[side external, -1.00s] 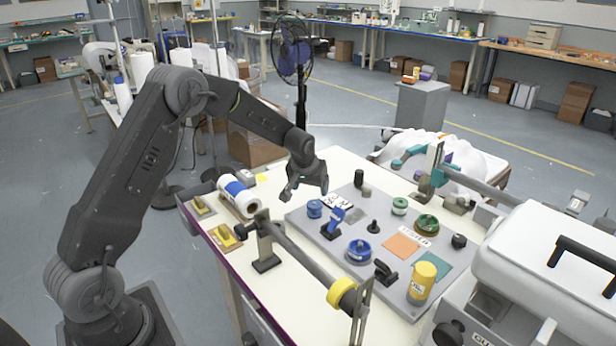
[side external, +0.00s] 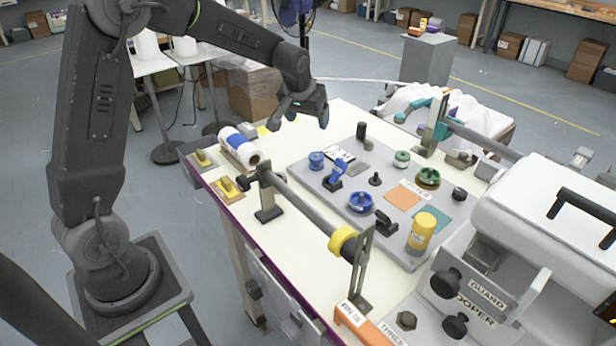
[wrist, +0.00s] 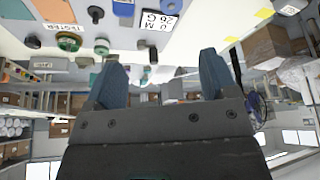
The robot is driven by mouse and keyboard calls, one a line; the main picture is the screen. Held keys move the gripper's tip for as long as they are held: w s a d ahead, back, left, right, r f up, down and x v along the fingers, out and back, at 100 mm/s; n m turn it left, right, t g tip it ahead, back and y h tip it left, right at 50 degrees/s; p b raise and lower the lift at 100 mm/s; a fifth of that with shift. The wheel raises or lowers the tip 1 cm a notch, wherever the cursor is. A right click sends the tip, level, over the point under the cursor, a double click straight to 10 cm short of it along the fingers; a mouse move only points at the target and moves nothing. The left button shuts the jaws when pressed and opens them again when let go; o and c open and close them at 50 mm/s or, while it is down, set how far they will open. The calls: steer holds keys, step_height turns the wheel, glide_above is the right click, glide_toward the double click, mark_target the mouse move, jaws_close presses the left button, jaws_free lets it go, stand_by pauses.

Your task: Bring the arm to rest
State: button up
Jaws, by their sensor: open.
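My gripper (side external: 305,110) is raised over the far left part of the white worktable (side external: 215,185), with nothing between its fingers. In the wrist view its two blue-grey fingers (wrist: 160,80) stand wide apart. The grey board (side external: 305,190) with knobs, discs and pads lies to the right of my gripper and apart from it. Part of that board's contents shows at the top of the wrist view, including a white label card (wrist: 158,22) and a green disc (wrist: 69,42).
A white-and-blue roll (side external: 240,146) lies at the table's left end. A bar with a yellow collar (side external: 343,241) runs along the front. A white machine cover (side external: 545,190) stands at the right. Cardboard boxes (side external: 255,95) and a fan stand behind.

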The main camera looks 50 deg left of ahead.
steer(key=s+d+r+m, duration=0.1)
steer(key=s+d+r, duration=0.3)
steer(key=s, duration=0.2)
steer(key=s+d+r+m, duration=0.1)
steer(key=s+d+r, duration=0.35)
steer(key=s, duration=0.25)
steer(key=s+d+m+t+h, duration=0.1)
steer(key=s+d, duration=0.4)
steer(key=s, duration=1)
steer(key=shift+s+m+h, duration=0.35)
steer(key=shift+m+h, duration=0.15)
steer(key=shift+m, duration=0.6)
